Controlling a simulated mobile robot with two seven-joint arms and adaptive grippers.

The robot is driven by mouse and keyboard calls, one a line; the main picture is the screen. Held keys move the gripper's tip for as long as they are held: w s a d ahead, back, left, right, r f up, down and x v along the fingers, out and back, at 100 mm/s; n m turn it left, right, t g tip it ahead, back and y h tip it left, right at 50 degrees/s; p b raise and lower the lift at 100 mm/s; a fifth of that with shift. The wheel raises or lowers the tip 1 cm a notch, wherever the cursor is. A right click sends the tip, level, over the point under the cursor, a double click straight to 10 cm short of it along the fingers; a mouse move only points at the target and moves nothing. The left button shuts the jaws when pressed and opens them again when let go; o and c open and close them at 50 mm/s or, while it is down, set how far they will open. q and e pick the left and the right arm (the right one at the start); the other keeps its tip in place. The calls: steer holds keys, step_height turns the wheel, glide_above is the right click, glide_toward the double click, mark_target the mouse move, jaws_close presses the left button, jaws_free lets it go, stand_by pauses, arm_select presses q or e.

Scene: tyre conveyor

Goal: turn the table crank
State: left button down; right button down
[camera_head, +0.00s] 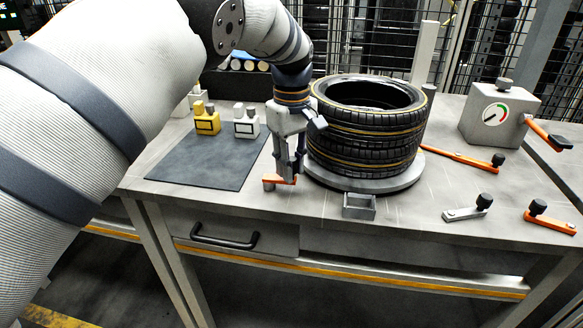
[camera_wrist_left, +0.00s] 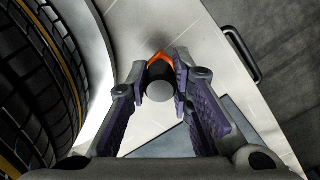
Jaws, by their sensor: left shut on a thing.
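My left gripper (camera_head: 286,172) points down at the table, left of the tyre stack. It is shut on the dark knob of an orange crank (camera_head: 279,179). In the left wrist view the round grey knob (camera_wrist_left: 160,91) sits between the two finger pads of the gripper (camera_wrist_left: 158,78), with the orange crank arm (camera_wrist_left: 159,58) just beyond it. In the head view the fingers hide most of the knob. Two stacked tyres (camera_head: 365,135) with yellow stripes rest on a round grey turntable (camera_head: 408,180) beside the gripper. My right gripper is not in view.
A grey gauge box (camera_head: 498,115) with its own orange crank stands at right. Loose orange and grey handles (camera_head: 466,208) lie on the table (camera_head: 300,222). A small open bin (camera_head: 359,206) is by the front edge. A dark mat (camera_head: 208,155) holds yellow and white blocks.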

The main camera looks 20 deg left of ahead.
arm_select(q)
steer(key=shift+w+a+n, duration=0.1)
steer(key=shift+w+n, duration=0.15)
steer(key=shift+n, duration=0.35)
steer(key=c, duration=1.4)
jaws_free()
step_height(320, 180, up, 12)
steer(key=shift+r, duration=0.1)
